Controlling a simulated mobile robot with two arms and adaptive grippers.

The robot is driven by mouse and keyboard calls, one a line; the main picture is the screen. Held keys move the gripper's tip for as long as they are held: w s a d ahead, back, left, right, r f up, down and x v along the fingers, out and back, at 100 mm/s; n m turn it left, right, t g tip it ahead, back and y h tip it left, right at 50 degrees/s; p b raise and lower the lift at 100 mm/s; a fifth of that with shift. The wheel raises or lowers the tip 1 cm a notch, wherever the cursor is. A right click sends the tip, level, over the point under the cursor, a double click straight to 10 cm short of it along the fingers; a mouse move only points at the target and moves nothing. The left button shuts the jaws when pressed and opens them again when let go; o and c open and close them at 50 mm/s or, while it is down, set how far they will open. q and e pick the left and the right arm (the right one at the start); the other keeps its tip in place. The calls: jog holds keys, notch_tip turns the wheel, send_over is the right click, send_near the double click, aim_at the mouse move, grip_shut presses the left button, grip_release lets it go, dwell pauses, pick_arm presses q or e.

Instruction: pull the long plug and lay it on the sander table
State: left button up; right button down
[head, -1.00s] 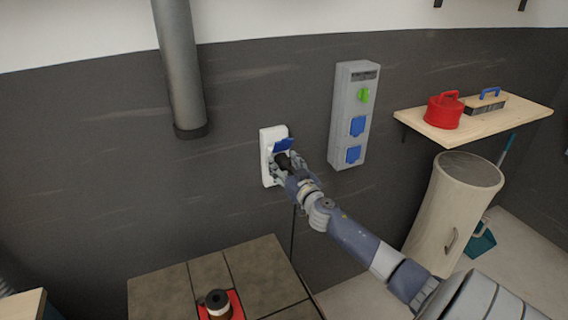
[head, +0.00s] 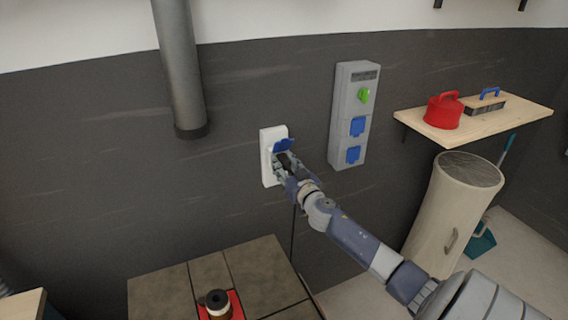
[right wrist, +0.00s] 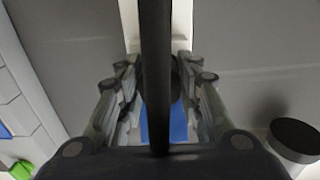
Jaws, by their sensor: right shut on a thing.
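The white wall socket (head: 266,167) has a blue flip lid (head: 284,144) standing raised. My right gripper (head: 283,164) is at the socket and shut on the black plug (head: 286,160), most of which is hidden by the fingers. In the right wrist view the fingers close from both sides on the dark plug (right wrist: 175,85), with a long black bar or cable running down the middle. I cannot tell whether the plug is still seated. A table with a brown tiled top (head: 172,292), likely the sander table, is below left. My left gripper is not in view.
A red item with a dark roll (head: 217,303) is on the table's front part; its back part is bare. A grey outlet box (head: 345,115) is right of the socket. A grey pipe (head: 180,70) hangs at left. A shelf (head: 480,120) and a tall pale bin (head: 440,215) stand right.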

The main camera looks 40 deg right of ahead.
aim_at(289, 170)
jog(key=shift+s+a+f, duration=0.1)
jog(key=shift+s+f, duration=0.05)
jog(key=shift+s+a, duration=0.15)
jog(key=shift+s, duration=0.2)
jog(key=shift+v, duration=0.75)
jog(key=shift+p+v, duration=0.65)
jog(key=shift+v, duration=1.05)
jog(key=shift+s+a, duration=0.1)
jog(key=shift+s, duration=0.45)
jog(key=shift+p+v, duration=0.45)
jog(key=shift+v, duration=1.5)
